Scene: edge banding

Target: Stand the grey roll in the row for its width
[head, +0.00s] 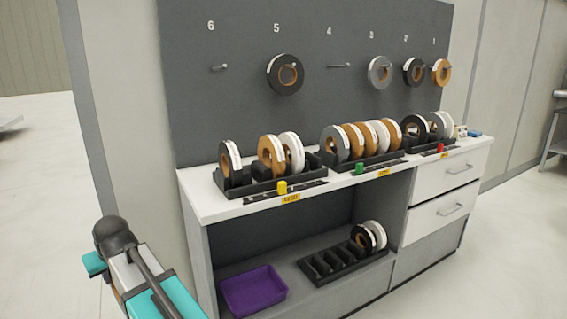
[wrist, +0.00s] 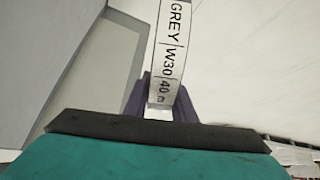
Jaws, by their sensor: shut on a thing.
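In the wrist view a roll's white label strip (wrist: 169,60) reads "GREY", "W30" and "40 m". My gripper (wrist: 160,99) is shut on this grey roll, seen edge-on between the dark fingers. Neither the roll nor my gripper's fingers show in the head view, where my arm is at the lower left. Three dark racks of standing rolls are on the white counter: the left rack (head: 256,188) with a yellow marker, the middle rack (head: 372,163) with a green one, the right rack (head: 437,147) with a red one. The left rack has a gap between its first and second rolls.
Below, a slotted rack (head: 337,263) holds two rolls at its right end, and a purple tray (head: 252,291) stands left of it. Numbered pegs on the grey panel (head: 230,110) hold several rolls; pegs 6 and 4 are bare.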

